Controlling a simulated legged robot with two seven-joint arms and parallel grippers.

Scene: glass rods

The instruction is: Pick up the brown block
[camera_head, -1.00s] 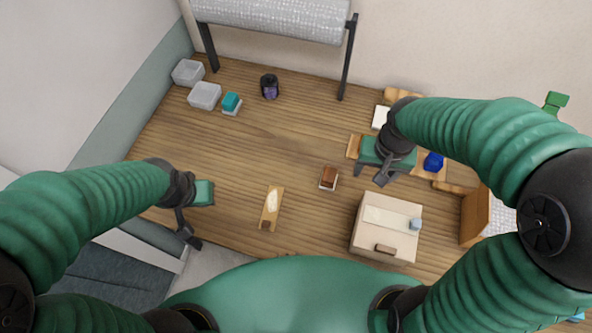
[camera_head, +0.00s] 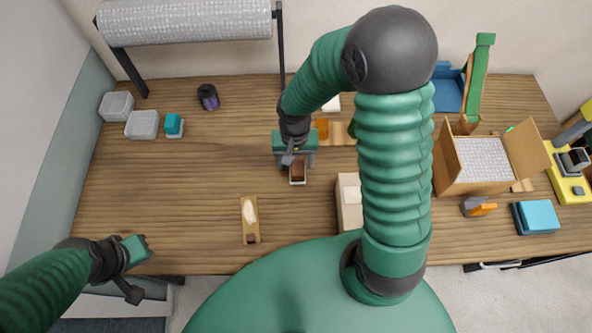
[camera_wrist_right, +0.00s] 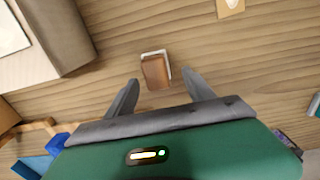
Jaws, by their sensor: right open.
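The brown block (camera_head: 298,171) sits on a small white base on the wooden table, near the middle. It also shows in the right wrist view (camera_wrist_right: 155,72), with a white edge of the base around it. My right gripper (camera_head: 296,161) is open and reaches over the table just behind the block. In the right wrist view its two fingers (camera_wrist_right: 161,82) point toward the block, which lies between and just beyond their tips, with nothing held. My left gripper (camera_head: 142,270) hangs at the table's front left, far from the block; its jaw opening is unclear.
A wooden piece with a pale patch (camera_head: 250,208) lies left of the block. A cardboard box (camera_head: 348,215) stands to the right, partly hidden by my right arm. An open box (camera_head: 447,165), grey bins (camera_head: 141,125) and a dark jar (camera_head: 208,97) stand farther off. The table's left middle is clear.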

